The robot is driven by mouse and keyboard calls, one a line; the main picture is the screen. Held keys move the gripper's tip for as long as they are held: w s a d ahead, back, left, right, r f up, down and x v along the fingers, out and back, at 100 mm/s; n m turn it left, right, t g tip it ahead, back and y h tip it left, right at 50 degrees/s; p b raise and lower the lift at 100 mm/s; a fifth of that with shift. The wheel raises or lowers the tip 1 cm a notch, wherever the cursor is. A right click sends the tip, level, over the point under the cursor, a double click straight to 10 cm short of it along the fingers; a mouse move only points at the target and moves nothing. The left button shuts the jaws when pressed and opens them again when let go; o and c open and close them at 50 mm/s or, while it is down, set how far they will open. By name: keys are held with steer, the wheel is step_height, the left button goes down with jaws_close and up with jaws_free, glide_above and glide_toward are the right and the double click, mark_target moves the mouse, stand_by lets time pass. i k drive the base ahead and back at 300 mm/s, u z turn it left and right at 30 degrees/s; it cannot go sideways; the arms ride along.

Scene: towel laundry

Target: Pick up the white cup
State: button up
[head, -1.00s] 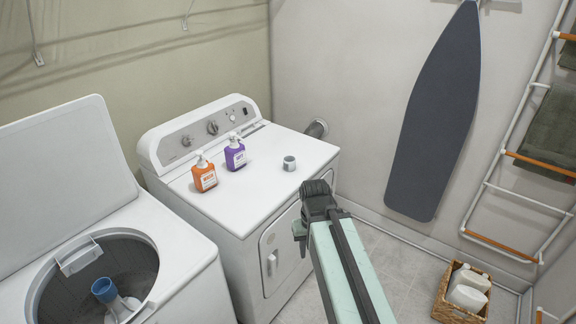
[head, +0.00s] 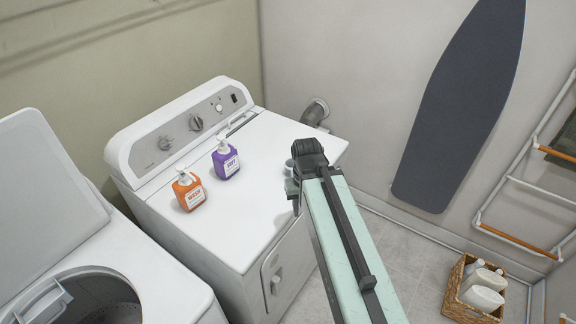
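The small white-grey cup (head: 289,164) stands on top of the dryer (head: 258,190), near its right side. In the head view only a sliver of the cup shows, just left of my gripper (head: 300,180); the rest is hidden behind it. My gripper is over the dryer's front right part, at the end of my pale green arm. Its fingers are hidden behind the wrist, so I cannot tell whether they are open or shut, or whether they touch the cup.
An orange pump bottle (head: 189,190) and a purple pump bottle (head: 226,160) stand left of the cup on the dryer. An open washer (head: 180,296) is at left. A wicker basket (head: 468,306) sits on the floor at right. An ironing board (head: 462,110) hangs on the wall.

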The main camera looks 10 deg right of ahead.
mark_target(289, 164)
steer(key=u, duration=3.8)
steer(key=k, duration=1.25)
steer(key=z, duration=0.6)
